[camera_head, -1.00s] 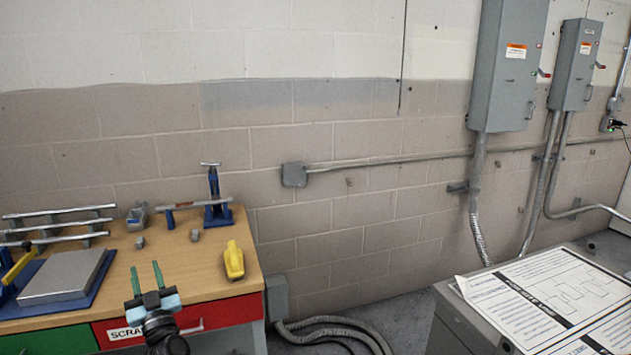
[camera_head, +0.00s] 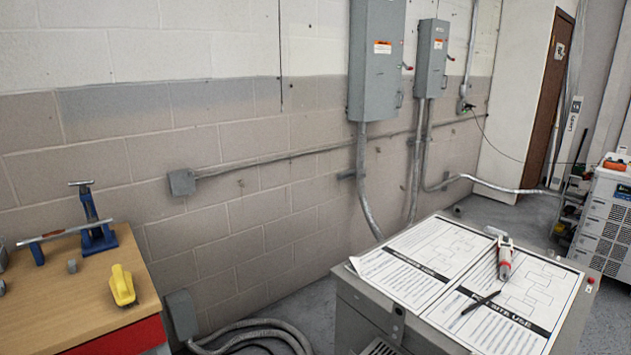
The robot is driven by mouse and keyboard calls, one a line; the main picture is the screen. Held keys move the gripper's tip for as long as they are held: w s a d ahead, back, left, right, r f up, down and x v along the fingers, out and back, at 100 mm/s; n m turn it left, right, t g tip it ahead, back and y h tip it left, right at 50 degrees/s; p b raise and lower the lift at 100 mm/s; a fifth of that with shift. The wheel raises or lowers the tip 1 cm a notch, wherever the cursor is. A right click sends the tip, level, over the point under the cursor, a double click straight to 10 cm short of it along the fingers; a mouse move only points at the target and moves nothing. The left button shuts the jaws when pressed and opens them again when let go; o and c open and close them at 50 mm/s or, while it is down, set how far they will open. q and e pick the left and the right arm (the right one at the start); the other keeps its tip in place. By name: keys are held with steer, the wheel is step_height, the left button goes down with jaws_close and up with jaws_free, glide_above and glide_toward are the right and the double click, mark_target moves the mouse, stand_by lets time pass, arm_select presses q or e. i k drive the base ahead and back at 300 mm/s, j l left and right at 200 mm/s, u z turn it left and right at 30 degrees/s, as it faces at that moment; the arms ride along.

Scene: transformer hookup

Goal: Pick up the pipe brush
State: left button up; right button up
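I cannot make out a pipe brush for certain in this view. A small yellow tool (camera_head: 122,285) lies near the right edge of the wooden workbench (camera_head: 95,313); its exact kind is unclear. A red and white handheld tool (camera_head: 505,258) and a thin black pen-like item (camera_head: 481,302) lie on printed sheets (camera_head: 430,265) on a grey cabinet. Neither of my grippers is in view.
A blue pipe vise (camera_head: 96,237) stands at the back of the bench. The grey cabinet (camera_head: 375,315) is at the lower right. Grey hoses (camera_head: 265,330) lie on the floor between bench and cabinet. A white machine (camera_head: 607,225) stands at far right.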

mark_target(121, 282)
steer(key=u, duration=1)
steer(key=i+j, duration=0.3)
steer(key=j, duration=0.15)
steer(key=i+j, duration=0.25)
steer(key=j, duration=0.15)
steer(key=i+j, duration=0.3)
steer(key=j, duration=0.15)
steer(key=j+z, duration=0.1)
steer(key=z, duration=1.2)
steer(key=i+j, duration=0.05)
